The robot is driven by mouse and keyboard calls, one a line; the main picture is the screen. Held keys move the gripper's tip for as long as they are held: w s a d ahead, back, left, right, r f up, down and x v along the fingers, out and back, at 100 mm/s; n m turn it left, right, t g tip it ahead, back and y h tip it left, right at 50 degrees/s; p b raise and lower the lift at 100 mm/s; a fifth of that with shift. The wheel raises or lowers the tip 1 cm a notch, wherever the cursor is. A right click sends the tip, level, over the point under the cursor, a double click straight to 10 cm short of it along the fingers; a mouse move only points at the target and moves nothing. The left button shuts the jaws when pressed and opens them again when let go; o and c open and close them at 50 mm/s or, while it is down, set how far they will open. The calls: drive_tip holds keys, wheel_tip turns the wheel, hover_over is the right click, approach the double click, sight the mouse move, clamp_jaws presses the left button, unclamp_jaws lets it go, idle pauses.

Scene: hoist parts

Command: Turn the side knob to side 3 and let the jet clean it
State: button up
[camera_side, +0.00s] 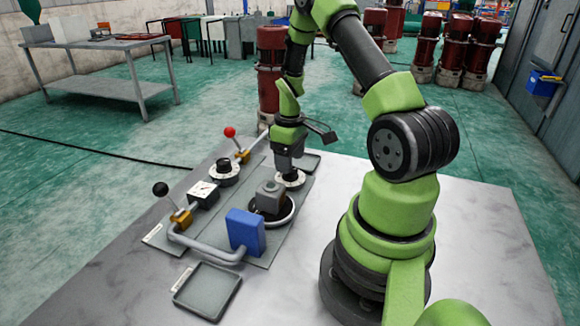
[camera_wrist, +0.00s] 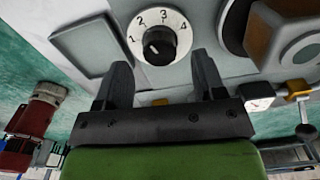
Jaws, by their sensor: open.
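The side knob (camera_wrist: 157,47) is black and sits on a white dial (camera_wrist: 178,24) marked 1 to 4. A pale mark shows on the knob, but I cannot tell surely which number it points to. My gripper (camera_wrist: 162,82) is open and empty, with its fingers apart, just below the dial in the wrist view. In the side view my gripper (camera_side: 287,166) hangs over the white dial (camera_side: 291,180) and hides the knob. A grey part (camera_side: 270,197) sits on a round dark turntable left of it. A blue block (camera_side: 245,232) stands beside the turntable.
A red-ball lever (camera_side: 230,132) and a black-ball lever (camera_side: 160,189) rise on the left. Another black knob (camera_side: 224,165) and a gauge (camera_side: 203,192) stand between them. A grey tray (camera_side: 207,291) lies at the front. The right of the table is mostly clear.

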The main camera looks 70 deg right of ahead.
sight(293, 176)
drive_tip(key=shift+f, duration=1.4)
drive_tip(key=c, duration=0.9)
drive_tip(key=shift+m, duration=0.5)
drive_tip(key=m, duration=0.3)
drive_tip(key=shift+m, duration=2.6)
